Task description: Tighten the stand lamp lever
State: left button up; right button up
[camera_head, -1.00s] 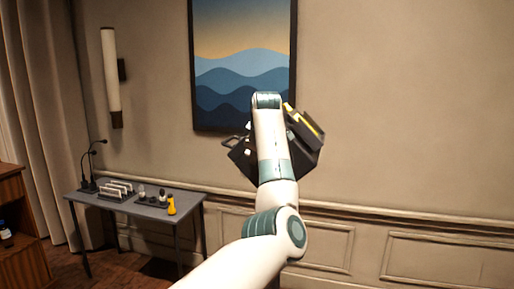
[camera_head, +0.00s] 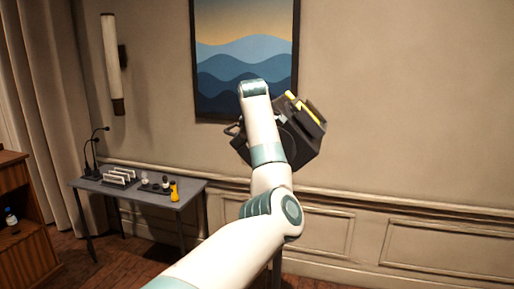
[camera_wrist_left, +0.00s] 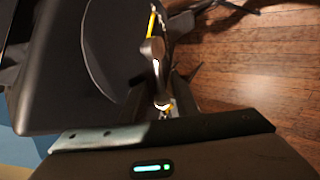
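My left arm crosses the middle of the head view, and its wrist stands in front of a dark boxy unit (camera_head: 300,140) with yellow parts on top. The arm hides the left gripper there. In the left wrist view my left gripper's housing (camera_wrist_left: 155,150) with a green light fills the bottom. Beyond it is a thin dark lever-like part (camera_wrist_left: 154,50) with a bright lower end, beside a large dark rounded body (camera_wrist_left: 110,50). I cannot tell whether the gripper touches this part. The fingers are not clear. My right gripper is out of view.
A grey side table (camera_head: 150,197) at the left holds a white rack (camera_head: 118,176), a yellow object (camera_head: 174,191) and a thin black gooseneck item (camera_head: 96,145). A wooden cabinet (camera_head: 35,250) stands at the far left. Wooden floor (camera_wrist_left: 260,70) shows beside the dark body.

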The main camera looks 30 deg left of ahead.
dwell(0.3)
pick_arm(q)
jog(key=b+v, duration=0.6)
jog(key=v, duration=1.1)
jog(key=shift+r, duration=0.15)
